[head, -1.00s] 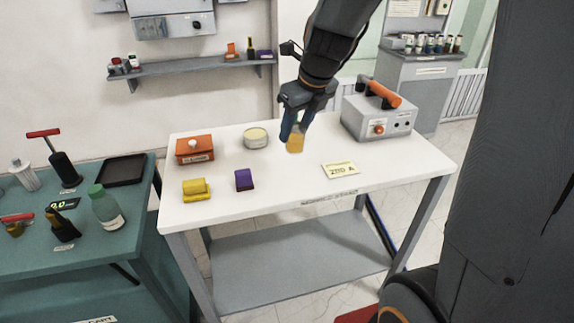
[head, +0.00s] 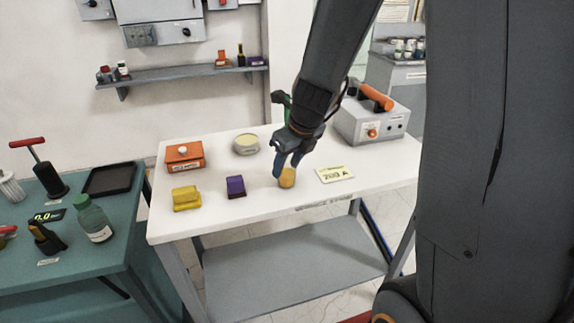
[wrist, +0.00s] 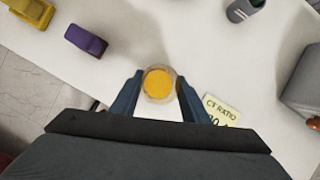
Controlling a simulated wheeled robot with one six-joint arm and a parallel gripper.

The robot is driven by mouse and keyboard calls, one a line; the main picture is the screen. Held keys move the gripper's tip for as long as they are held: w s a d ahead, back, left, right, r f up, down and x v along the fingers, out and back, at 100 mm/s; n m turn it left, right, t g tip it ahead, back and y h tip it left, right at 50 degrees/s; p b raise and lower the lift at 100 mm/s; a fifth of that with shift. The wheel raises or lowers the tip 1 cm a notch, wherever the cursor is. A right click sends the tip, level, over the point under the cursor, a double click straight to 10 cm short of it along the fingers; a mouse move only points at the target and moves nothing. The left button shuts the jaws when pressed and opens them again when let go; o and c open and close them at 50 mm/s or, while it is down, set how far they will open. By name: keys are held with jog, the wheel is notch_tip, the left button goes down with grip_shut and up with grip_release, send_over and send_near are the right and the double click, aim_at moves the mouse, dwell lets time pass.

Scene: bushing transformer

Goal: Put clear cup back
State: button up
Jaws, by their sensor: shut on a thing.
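The clear cup (head: 287,178), with amber-yellow content, is between my gripper's fingers over the white table (head: 220,218), left of the label card. My gripper (head: 286,165) points down and is shut on the cup. In the wrist view the cup (wrist: 158,85) is seen from above, with a finger on each side of it. The cup looks upright and at or very near the table top. I cannot tell whether its base touches the table.
A purple block (head: 236,187) and a yellow block (head: 186,198) lie to the left. Behind them are an orange box (head: 184,157) and a round cream-topped tin (head: 246,144). The card (head: 335,174) and a grey instrument (head: 372,124) are on the right.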

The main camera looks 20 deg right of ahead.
jog(key=o, duration=1.1)
jog(key=shift+f, duration=0.1)
jog(key=shift+o, duration=0.2)
jog(key=p+v, duration=0.1)
jog(key=v, duration=1.1)
jog(key=s+a+f+n+g, duration=0.1)
jog(key=s+f+n, duration=0.3)
jog(key=n, duration=1.1)
jog(key=s+f+n+g+h, duration=0.1)
jog(key=s+f+n, duration=0.4)
jog(key=n, duration=1.1)
jog(key=s, duration=0.3)
jog(key=shift+s+a+g, duration=0.2)
jog(key=shift+a+g, duration=0.15)
jog(key=shift+g, duration=0.05)
jog(key=shift+f, duration=0.1)
